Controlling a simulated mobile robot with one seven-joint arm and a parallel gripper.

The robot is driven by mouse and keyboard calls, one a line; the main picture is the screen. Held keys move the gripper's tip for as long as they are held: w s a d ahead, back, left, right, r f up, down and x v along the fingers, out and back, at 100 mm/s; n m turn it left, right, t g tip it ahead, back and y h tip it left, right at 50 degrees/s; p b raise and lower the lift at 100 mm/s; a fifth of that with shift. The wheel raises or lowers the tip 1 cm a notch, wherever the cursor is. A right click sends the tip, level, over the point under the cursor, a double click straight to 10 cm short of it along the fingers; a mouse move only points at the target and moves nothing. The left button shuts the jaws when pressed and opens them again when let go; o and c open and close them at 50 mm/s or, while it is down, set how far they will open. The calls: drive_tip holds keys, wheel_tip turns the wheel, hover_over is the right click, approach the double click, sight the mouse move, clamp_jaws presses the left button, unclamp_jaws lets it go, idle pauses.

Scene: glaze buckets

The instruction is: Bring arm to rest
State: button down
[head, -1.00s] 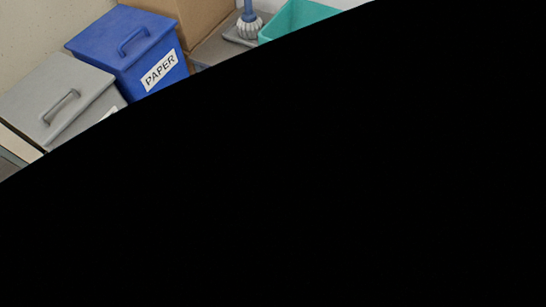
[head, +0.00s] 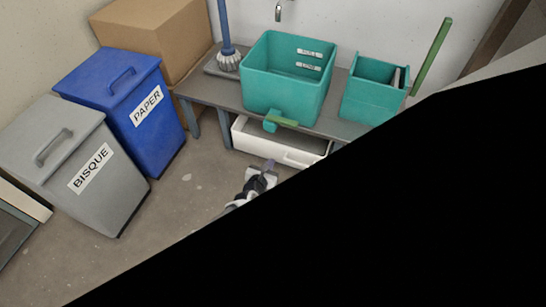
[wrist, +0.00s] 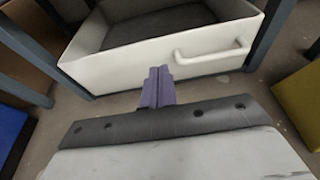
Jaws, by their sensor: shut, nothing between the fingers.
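My gripper (head: 268,166) shows in the head view at the edge of a large black area, low in front of a white drawer (head: 252,141) under the bench. In the wrist view its purple fingers (wrist: 158,86) are together with nothing between them. The same drawer (wrist: 120,70), with a white handle (wrist: 212,50), lies just beyond the fingertips. I cannot tell whether they touch it. The rest of my arm is hidden by the black area.
A grey BISQUE bin (head: 75,160) and a blue PAPER bin (head: 130,105) stand at left, with a cardboard box (head: 150,35) behind. Two teal tubs (head: 285,90) (head: 375,95) stand on the grey bench (head: 215,92). Bare floor (head: 170,195) lies before the bins. Black hides the lower right.

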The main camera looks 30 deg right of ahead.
drive_tip(key=shift+p+v, duration=0.65)
drive_tip(key=shift+v, duration=2.05)
